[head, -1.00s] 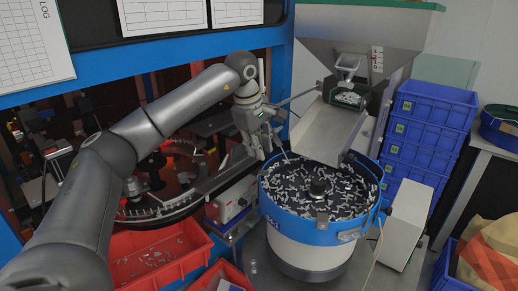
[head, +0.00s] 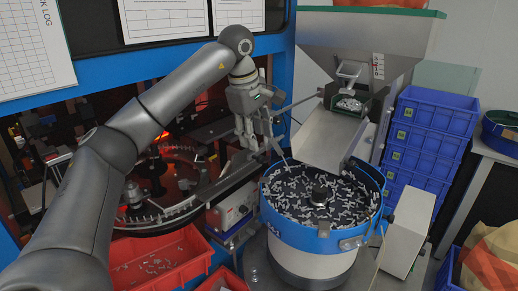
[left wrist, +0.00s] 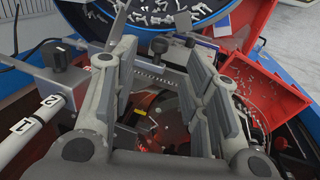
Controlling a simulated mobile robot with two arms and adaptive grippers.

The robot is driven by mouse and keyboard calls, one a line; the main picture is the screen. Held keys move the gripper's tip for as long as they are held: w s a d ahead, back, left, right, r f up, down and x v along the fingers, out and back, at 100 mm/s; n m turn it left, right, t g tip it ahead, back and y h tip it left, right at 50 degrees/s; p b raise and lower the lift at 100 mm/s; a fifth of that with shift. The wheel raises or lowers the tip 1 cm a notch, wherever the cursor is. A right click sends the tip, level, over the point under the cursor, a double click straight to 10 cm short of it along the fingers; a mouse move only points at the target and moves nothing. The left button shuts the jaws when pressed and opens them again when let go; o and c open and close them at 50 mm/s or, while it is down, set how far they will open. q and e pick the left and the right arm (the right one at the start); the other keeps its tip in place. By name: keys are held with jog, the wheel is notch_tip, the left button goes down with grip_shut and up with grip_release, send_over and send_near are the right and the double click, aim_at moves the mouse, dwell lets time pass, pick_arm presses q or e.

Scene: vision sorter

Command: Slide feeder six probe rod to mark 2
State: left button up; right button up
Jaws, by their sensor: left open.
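My left gripper (head: 257,147) hangs open and empty in the head view, left of the bowl feeder (head: 322,243) and its blue rim. In the left wrist view its two fingers (left wrist: 160,60) are spread, with nothing between their pads. A white rod (left wrist: 42,112) with dark bands and tags marked 1 and 2 runs diagonally at the left of that view, close beside the left finger. A black knob (left wrist: 55,54) sits on a grey block above it. I cannot tell whether finger and rod touch. My right gripper is not in view.
A metal hopper (head: 335,48) and chute (head: 328,135) stand above the bowl. A red bin (head: 125,248) with small parts is at the lower left. Blue crates (head: 435,108) are stacked at the right. A blue machine frame (head: 278,75) stands behind my arm.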

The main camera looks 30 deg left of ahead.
pick_arm(q)
jog(key=v, duration=0.5)
dwell(0.5)
